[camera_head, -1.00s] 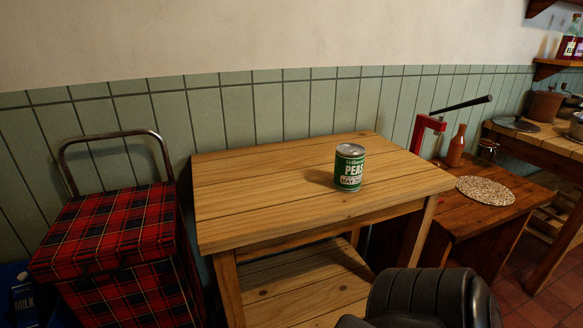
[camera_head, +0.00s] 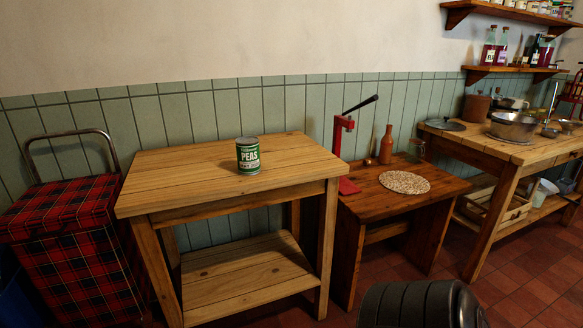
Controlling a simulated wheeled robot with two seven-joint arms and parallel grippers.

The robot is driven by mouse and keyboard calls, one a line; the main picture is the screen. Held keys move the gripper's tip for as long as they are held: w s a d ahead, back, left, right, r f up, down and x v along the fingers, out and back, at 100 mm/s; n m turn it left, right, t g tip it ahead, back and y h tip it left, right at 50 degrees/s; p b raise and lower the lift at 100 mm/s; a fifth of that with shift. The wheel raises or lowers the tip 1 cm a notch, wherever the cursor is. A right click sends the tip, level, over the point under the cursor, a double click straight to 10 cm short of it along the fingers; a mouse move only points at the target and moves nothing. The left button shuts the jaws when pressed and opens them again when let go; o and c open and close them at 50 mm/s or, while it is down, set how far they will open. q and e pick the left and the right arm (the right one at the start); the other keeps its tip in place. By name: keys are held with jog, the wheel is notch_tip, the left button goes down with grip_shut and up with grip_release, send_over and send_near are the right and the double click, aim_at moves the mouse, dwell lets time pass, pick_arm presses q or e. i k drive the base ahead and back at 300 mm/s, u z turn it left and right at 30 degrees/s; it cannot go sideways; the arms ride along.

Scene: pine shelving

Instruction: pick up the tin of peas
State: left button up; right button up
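The tin of peas (camera_head: 248,156) stands upright on the top of a pine shelf table (camera_head: 190,167) left of the middle. It has a green label with PEAS in white letters and a bare metal lid. Nothing touches it, and its whole front shows. Neither of my grippers is in view. A dark ribbed part of my own body shows at the bottom right, well apart from the tin.
A red tartan trolley (camera_head: 66,238) stands close left of the pine table. To the right, a lower brown table (camera_head: 361,200) bears a red lever press (camera_head: 340,136), a bottle (camera_head: 386,146) and a speckled round mat (camera_head: 404,182). Tiled floor (camera_head: 405,263) is open in front.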

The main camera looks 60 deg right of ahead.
aim_at(248, 151)
jog(key=z, duration=0.05)
jog(key=k, duration=0.45)
jog(key=z, duration=2.3)
